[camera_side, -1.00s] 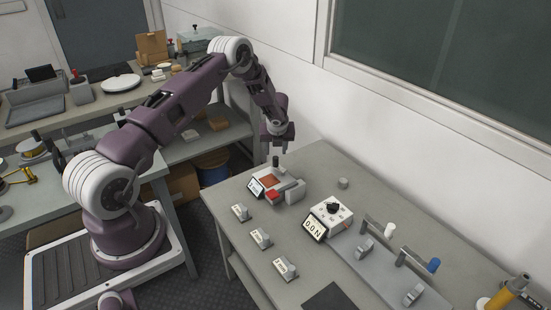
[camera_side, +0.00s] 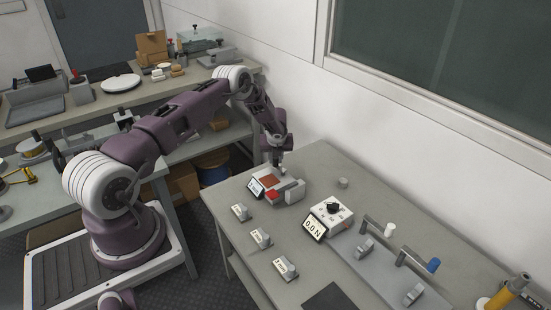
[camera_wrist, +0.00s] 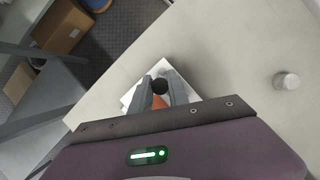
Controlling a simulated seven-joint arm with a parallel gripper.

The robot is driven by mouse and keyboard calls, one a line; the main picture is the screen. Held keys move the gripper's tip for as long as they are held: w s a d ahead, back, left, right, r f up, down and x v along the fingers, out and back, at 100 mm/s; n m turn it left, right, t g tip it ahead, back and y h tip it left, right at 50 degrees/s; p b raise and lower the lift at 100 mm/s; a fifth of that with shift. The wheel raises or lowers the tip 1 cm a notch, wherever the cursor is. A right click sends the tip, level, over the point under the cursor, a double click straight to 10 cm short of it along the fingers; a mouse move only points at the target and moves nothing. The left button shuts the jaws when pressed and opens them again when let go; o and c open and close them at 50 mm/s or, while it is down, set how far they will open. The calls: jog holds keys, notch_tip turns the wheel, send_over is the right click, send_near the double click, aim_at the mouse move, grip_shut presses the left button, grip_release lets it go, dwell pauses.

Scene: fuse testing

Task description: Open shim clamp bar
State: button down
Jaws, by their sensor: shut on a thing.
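A small white fixture (camera_side: 262,197) with a brown-orange pad (camera_side: 272,180), a grey block and a red piece stands on the near bench. A black knob (camera_wrist: 160,86) stands up at this fixture. It looks like the handle of the shim clamp bar, but the bar itself is hard to make out. My gripper (camera_side: 276,161) is down over the fixture and shut on the knob. In the wrist view, the fingers of my gripper (camera_wrist: 160,88) lie on both sides of the knob, with a bit of orange pad (camera_wrist: 159,103) below. The fingers hide most of the knob in the side view.
A dial box (camera_side: 333,217) reading 0.0 N stands to the right of the fixture. Several small labelled blocks (camera_side: 261,238) line the bench front. Lever clamps (camera_side: 414,259) are further right. The wall is behind the bench.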

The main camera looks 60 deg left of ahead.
jog(key=m, duration=0.1)
jog(key=w+m+t, duration=0.1)
jog(key=m, duration=0.1)
jog(key=shift+h, duration=0.3)
jog(key=c, duration=1.3)
grip_release()
jog(key=shift+o, duration=0.2)
